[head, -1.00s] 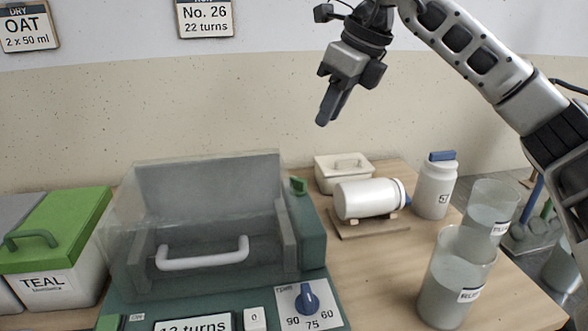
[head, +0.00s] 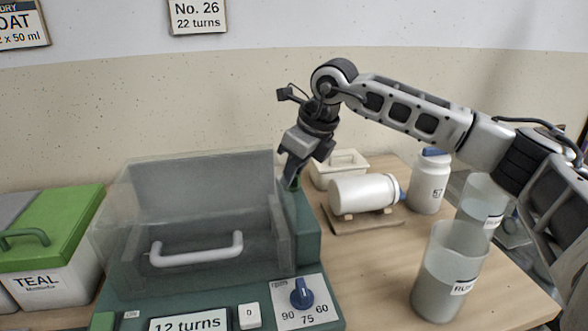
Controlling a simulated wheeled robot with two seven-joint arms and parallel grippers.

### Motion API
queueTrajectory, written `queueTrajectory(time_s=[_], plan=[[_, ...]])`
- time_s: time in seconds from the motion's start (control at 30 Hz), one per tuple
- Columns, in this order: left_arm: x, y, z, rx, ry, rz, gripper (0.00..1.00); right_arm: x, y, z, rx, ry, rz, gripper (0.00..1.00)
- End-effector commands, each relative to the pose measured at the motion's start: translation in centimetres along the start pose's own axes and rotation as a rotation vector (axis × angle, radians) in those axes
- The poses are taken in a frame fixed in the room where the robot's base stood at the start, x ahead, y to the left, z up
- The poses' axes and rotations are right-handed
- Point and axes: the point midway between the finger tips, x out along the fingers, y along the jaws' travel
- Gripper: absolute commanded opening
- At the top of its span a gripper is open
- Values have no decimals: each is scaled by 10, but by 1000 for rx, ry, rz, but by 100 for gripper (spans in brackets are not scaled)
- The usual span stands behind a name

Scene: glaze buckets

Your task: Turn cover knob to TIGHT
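The machine (head: 309,228) is a dark green box with a clear cover (head: 185,205) over its chamber, and a white handle (head: 196,252) on the cover's front. A small green knob (head: 297,183) sits on top of the machine's right side. It is mostly hidden behind my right gripper (head: 291,178), whose fingers point down at it. I cannot tell whether the fingers touch the knob or whether they are apart. No TIGHT marking is legible. My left gripper is not in view.
A blue rpm dial (head: 301,294) and a 12 turns display (head: 188,324) are on the machine's front. A white jar (head: 363,192) lies on a wooden cradle to the right. A clear beaker (head: 449,270) stands nearer. A green-lidded TEAL bin (head: 50,280) is at left.

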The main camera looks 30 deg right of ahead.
Motion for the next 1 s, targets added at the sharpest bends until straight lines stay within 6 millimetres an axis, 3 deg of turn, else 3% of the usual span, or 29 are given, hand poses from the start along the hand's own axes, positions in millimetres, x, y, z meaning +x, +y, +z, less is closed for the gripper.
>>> queueTrajectory(time_s=[0.17,0.27,0.67,1.0], plan=[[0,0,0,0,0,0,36,0,0,0,0,0,0,22],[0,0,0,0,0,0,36,0,0,0,0,0,0,0],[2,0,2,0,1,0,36,0,1,0,33,0,-14,0],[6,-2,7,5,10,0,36,1,2,0,235,-2,-98,0]])
